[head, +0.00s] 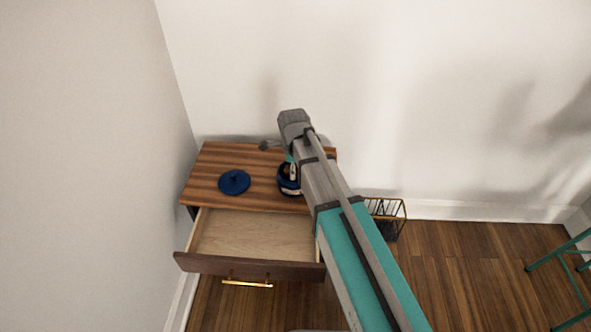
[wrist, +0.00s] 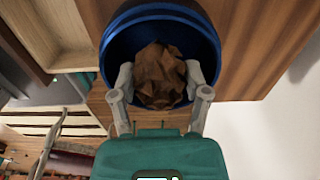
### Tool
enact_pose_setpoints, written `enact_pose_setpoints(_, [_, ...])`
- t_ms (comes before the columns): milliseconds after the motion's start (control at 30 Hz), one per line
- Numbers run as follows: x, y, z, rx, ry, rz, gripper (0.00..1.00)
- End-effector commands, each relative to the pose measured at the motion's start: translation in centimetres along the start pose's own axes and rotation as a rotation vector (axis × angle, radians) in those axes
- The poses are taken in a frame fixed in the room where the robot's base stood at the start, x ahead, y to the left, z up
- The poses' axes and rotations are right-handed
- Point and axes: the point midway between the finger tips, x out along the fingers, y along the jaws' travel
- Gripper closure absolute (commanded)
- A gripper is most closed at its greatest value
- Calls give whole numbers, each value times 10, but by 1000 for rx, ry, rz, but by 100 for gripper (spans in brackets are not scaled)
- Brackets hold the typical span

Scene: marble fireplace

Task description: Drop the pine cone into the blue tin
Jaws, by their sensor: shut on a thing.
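The blue tin (head: 283,186) stands open on the wooden cabinet top, partly hidden behind my arm in the head view. In the wrist view its blue rim (wrist: 211,31) surrounds the brown, crumpled-looking pine cone (wrist: 160,72). My gripper (wrist: 160,80) is shut on the pine cone, with one finger on each side of it. The cone lies over the tin's mouth; I cannot tell how far down inside it is. The cone is hardly visible in the head view. A round blue lid (head: 234,182) with a knob lies on the cabinet top, left of the tin.
The cabinet's top drawer (head: 253,236) is pulled out and looks empty. A small dark thing (head: 267,145) lies at the back of the cabinet top. A wire basket (head: 386,211) stands right of the cabinet. Walls stand behind and left. Green stool legs (head: 562,262) show at far right.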

Motion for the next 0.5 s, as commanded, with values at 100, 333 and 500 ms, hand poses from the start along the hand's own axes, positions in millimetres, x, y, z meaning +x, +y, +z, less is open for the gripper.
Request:
enact_pose_setpoints(100, [0, 0, 0, 0, 0, 0, 66])
enact_pose_setpoints(333, [0, 0, 0, 0, 0, 0, 2])
enact_pose_setpoints(500, [0, 0, 0, 0, 0, 0, 0])
